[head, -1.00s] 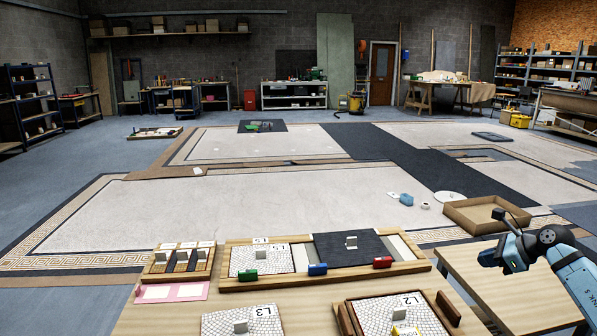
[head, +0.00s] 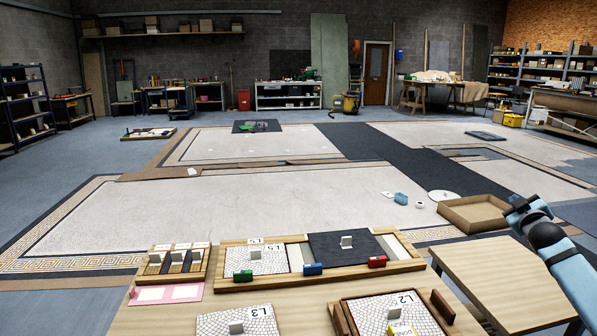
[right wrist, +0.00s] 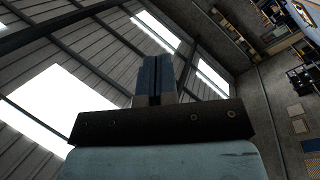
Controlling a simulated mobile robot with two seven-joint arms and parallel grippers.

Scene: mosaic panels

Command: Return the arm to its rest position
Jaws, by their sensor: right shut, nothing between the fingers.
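My right arm (head: 568,270) comes in from the lower right in the head view. Its gripper (head: 515,203) is raised above the right side of the small wooden table, apart from every object. In the right wrist view the fingers (right wrist: 159,76) are together and empty, pointing up toward the ceiling and its bright skylights. My left gripper is in neither view.
The wooden workbench (head: 150,318) holds a framed tray (head: 222,285) with mosaic panels and green, blue and red blocks. Panels L3 (head: 212,323) and L2 (head: 375,312) lie in front. The small table (head: 480,272) is bare. An empty wooden box (head: 475,213) lies on the floor behind it.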

